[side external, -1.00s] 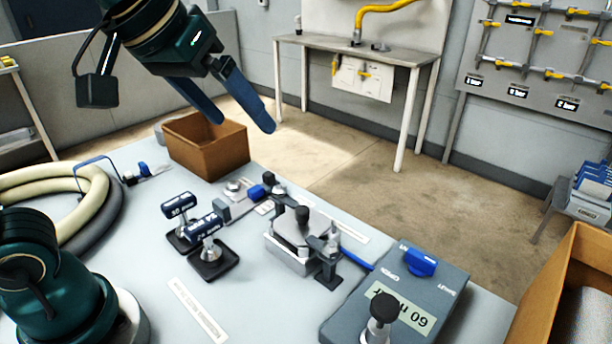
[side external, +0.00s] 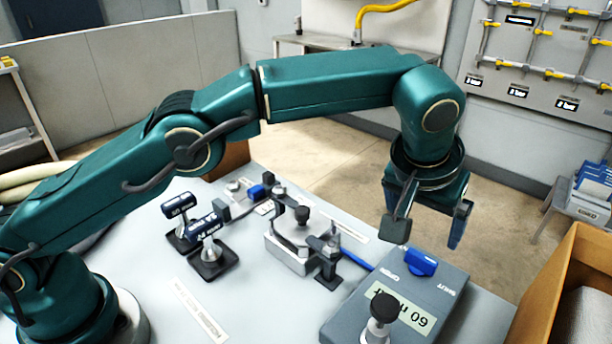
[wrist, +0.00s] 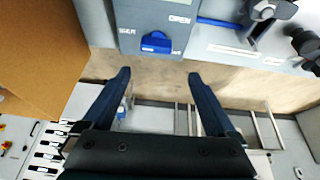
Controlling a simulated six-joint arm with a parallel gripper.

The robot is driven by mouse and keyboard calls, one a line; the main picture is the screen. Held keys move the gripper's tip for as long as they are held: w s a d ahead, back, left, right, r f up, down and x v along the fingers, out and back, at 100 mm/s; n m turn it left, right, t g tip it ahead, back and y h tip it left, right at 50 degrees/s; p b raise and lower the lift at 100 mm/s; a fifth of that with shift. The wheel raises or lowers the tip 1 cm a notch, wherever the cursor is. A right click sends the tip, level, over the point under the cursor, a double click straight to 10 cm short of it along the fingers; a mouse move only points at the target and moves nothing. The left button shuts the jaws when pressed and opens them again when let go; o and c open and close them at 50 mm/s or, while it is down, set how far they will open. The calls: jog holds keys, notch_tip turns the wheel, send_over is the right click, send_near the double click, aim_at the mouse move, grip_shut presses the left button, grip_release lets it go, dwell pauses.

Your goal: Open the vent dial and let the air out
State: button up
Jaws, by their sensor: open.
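The vent dial (side external: 420,262) is a blue knob on top of a grey box (side external: 342,318), at its far edge. The box has SHUT and OPEN labels and a display reading 60 mbar. I cannot tell which label the dial points at. My gripper (side external: 430,222) points down above the dial, apart from it, open and empty. In the wrist view the dial (wrist: 157,42) lies just ahead of the gap between the spread fingertips (wrist: 159,74).
A black knob (side external: 379,308) stands on the box's near end. A blue hose (side external: 357,259) joins the box to a small clamp fixture (side external: 290,245). Two handled tools (side external: 208,235) stand to the left. A cardboard box (side external: 570,270) is at right.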

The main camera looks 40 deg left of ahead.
aim_at(421, 258)
jog(key=f, duration=0.1)
jog(key=s+d+f, duration=0.1)
jog(key=shift+f+g, duration=0.3)
jog(key=shift+x, duration=2.25)
jog(key=c, duration=1.4)
jog(key=shift+o, duration=0.2)
jog(key=shift+r+m, duration=0.1)
jog(key=shift+m, duration=0.2)
